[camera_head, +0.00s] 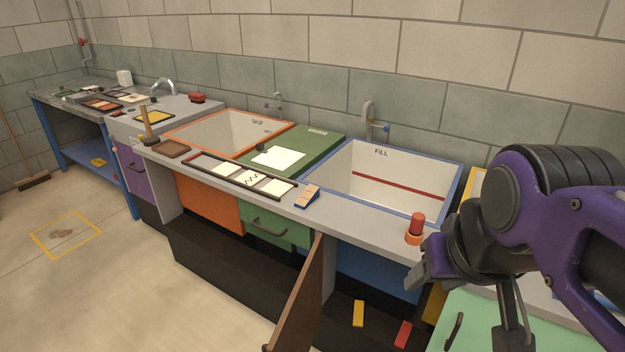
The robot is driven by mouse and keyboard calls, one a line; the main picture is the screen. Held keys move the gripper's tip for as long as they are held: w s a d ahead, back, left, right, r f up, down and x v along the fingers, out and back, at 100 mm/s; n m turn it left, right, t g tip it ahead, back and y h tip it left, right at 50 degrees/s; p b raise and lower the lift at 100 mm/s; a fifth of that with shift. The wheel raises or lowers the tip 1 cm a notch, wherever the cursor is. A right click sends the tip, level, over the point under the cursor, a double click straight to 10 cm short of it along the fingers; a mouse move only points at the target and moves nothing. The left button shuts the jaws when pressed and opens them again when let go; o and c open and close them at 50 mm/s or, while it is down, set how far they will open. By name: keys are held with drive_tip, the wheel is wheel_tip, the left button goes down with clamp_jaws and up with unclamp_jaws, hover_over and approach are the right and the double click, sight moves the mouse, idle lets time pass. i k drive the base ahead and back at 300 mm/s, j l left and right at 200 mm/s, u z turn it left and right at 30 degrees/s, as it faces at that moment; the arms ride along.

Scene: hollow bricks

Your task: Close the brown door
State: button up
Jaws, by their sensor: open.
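The brown door (301,302) stands open under the counter, seen nearly edge-on. It swings out from the cabinet front towards the camera, and its lower part runs out of the frame. The cabinet space beside it (345,292) is dark. My gripper (428,268) is at the right, at the end of my purple arm, near the counter's front edge. It is open and apart from the door, to its right. Its fingers are partly hidden by my own dark wrist parts.
An orange-rimmed sink (228,133) and a blue-rimmed sink (385,182) are set in the counter. A red-topped knob (416,227) stands close to my gripper. Yellow (358,313) and red (403,333) blocks lie below. The floor (130,290) left of the door is clear.

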sight(296, 329)
drive_tip(key=k+j+z, duration=0.2)
drive_tip(key=j, duration=0.15)
drive_tip(key=k+j+z, duration=0.2)
drive_tip(key=j, duration=0.15)
drive_tip(key=j+z, duration=0.15)
drive_tip(key=j, duration=0.25)
drive_tip(key=k+j+z, duration=0.2)
drive_tip(key=j, duration=0.2)
drive_tip(key=j+z, duration=0.25)
drive_tip(key=j, duration=0.6)
